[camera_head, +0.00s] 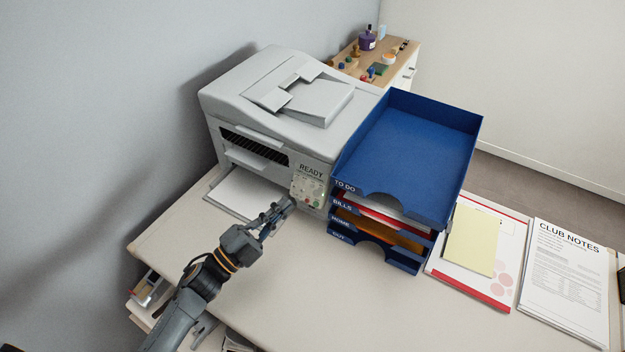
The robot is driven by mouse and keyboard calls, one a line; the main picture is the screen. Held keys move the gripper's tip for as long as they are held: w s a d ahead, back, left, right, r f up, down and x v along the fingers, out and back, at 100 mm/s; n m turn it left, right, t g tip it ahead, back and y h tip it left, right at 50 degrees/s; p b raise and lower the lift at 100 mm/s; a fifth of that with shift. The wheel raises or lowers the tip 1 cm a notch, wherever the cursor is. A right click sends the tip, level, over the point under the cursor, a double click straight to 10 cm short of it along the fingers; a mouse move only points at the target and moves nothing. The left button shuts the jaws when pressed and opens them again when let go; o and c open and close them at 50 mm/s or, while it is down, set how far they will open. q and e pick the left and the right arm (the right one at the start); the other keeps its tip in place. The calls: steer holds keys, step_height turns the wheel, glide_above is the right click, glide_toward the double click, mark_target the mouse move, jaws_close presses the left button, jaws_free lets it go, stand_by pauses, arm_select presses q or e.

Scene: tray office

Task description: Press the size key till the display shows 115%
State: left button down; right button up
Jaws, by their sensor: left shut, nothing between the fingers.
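A grey printer-copier (285,110) stands at the back left of the desk. Its control panel (309,183) is on the front right corner, with a display (311,169) reading READY. A smaller line under that word is too small to read, and so are the key labels. My left gripper (285,204) is shut and empty, its fingertips just in front of the panel's lower part. I cannot tell whether they touch a key. The fingers hide part of the panel's lower left. My right gripper is not in view.
A blue stack of letter trays (440,120) stands close to the right of the printer. Paper (240,193) lies in the printer's output slot. Documents (567,268) and a yellow sheet (470,240) lie at the right. The desk's front middle (320,290) is clear.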

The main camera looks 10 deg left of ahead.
mark_target(312, 186)
arm_select(q)
steer(key=w+d+f+b, duration=0.3)
steer(key=w+b, duration=0.2)
steer(key=w, duration=0.2)
steer(key=shift+w+f+b, duration=0.25)
steer(key=shift+f+b, duration=0.05)
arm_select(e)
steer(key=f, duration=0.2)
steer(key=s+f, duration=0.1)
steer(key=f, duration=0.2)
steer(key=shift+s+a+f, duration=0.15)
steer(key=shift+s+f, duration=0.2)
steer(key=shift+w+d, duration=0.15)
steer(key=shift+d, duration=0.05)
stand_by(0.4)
arm_select(q)
steer(key=shift+w+d+f, duration=0.1)
steer(key=shift+f, duration=0.05)
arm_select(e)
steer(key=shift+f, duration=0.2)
arm_select(q)
steer(key=shift+w+d+b, duration=0.1)
steer(key=shift+w+b, duration=0.15)
steer(key=shift+b, duration=0.1)
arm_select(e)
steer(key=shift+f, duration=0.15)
